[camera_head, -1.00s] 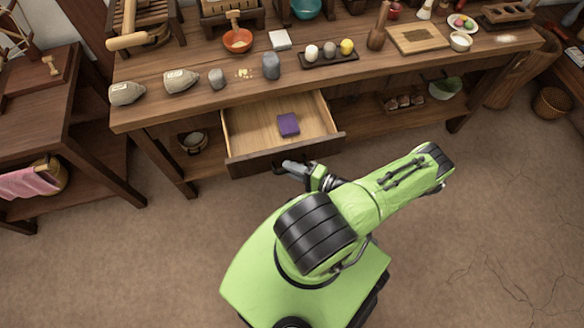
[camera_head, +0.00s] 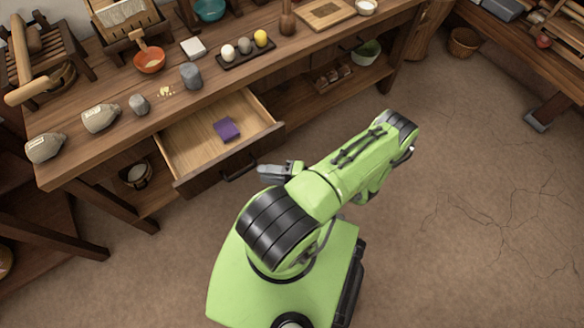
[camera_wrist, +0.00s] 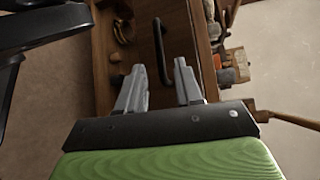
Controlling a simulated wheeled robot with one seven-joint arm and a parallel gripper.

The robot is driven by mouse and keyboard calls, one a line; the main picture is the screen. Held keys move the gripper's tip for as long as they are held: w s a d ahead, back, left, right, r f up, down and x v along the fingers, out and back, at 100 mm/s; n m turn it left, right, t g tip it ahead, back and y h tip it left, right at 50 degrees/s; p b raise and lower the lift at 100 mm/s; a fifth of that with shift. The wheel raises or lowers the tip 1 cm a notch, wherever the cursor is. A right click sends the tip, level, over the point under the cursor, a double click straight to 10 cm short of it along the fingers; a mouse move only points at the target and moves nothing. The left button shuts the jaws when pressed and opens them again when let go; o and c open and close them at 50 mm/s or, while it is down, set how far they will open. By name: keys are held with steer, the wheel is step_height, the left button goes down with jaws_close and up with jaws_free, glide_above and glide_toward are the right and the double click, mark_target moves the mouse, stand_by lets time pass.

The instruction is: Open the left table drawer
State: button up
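The left table drawer (camera_head: 185,174) is pulled out from under the long wooden table (camera_head: 108,62), with its pale inside showing. A purple block (camera_head: 227,130) lies in it. Its dark bar handle (camera_head: 240,170) is on the front face. My gripper (camera_head: 268,172) is just to the right of the handle in the head view and seems apart from it. In the wrist view the two grey fingers of my gripper (camera_wrist: 159,72) are spread with nothing between them. The dark handle (camera_wrist: 160,50) shows just beyond the fingertips.
On the table stand grey stones, an orange bowl (camera_head: 148,60), a white block (camera_head: 193,48) and a dark tray (camera_head: 246,56) with small balls. A lower shelf holds a green bowl (camera_head: 366,53). A basket (camera_head: 463,42) is on the floor. The floor at right is clear.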

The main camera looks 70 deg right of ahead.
steer(key=b+v, duration=0.2)
steer(key=v, duration=0.5)
steer(key=shift+s, duration=0.35)
steer(key=shift+d+r, duration=0.1)
